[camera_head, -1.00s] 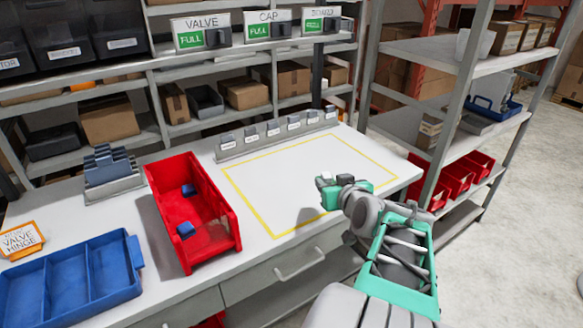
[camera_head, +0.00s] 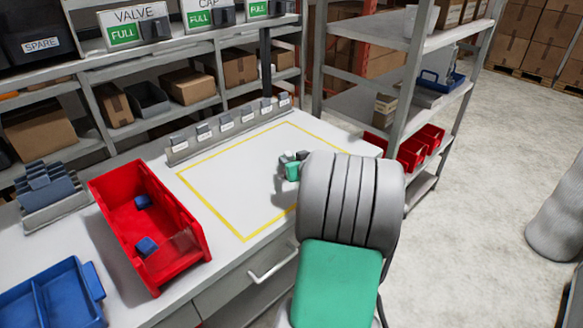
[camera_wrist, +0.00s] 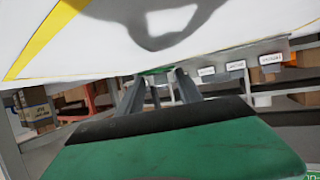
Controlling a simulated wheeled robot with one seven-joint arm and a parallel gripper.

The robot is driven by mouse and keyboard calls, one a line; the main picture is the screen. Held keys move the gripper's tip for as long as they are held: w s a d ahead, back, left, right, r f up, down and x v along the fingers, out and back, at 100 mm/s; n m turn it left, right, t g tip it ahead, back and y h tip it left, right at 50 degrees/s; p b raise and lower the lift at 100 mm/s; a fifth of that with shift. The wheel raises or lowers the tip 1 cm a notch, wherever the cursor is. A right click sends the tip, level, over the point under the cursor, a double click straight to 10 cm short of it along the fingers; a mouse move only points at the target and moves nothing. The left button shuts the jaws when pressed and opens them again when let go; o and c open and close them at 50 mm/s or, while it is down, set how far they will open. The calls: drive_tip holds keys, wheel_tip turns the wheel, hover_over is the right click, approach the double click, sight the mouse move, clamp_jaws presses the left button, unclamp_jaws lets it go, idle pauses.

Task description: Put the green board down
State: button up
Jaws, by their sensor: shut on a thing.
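My gripper (camera_head: 291,160) shows beyond my arm in the head view, over the right part of the yellow-outlined area on the white bench. In the wrist view its two grey fingers (camera_wrist: 158,85) are close together on a thin green edge, the green board (camera_wrist: 158,71). The board is seen nearly edge-on, and most of it is hidden. I cannot make it out in the head view. The bench top (camera_wrist: 230,30) fills the upper wrist view, with my gripper's shadow on it. I cannot tell whether the board touches the bench.
A red bin (camera_head: 125,215) with blue pieces stands left of the yellow outline (camera_head: 215,212). A row of small labelled grey holders (camera_head: 225,128) lines its back edge. A blue tray (camera_head: 50,300) lies front left. A metal shelf (camera_head: 400,100) stands close right. The outlined area looks clear.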

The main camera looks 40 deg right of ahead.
drive_tip(key=shift+w+d+f, duration=0.1)
drive_tip(key=shift+w+f, duration=0.1)
drive_tip(key=shift+f, duration=1.6)
drive_tip(key=shift+f, duration=0.1)
drive_tip(key=o, duration=0.9)
drive_tip(key=shift+f, duration=0.1)
drive_tip(key=shift+c, duration=0.2)
drive_tip(key=o, duration=0.5)
drive_tip(key=shift+c, duration=0.2)
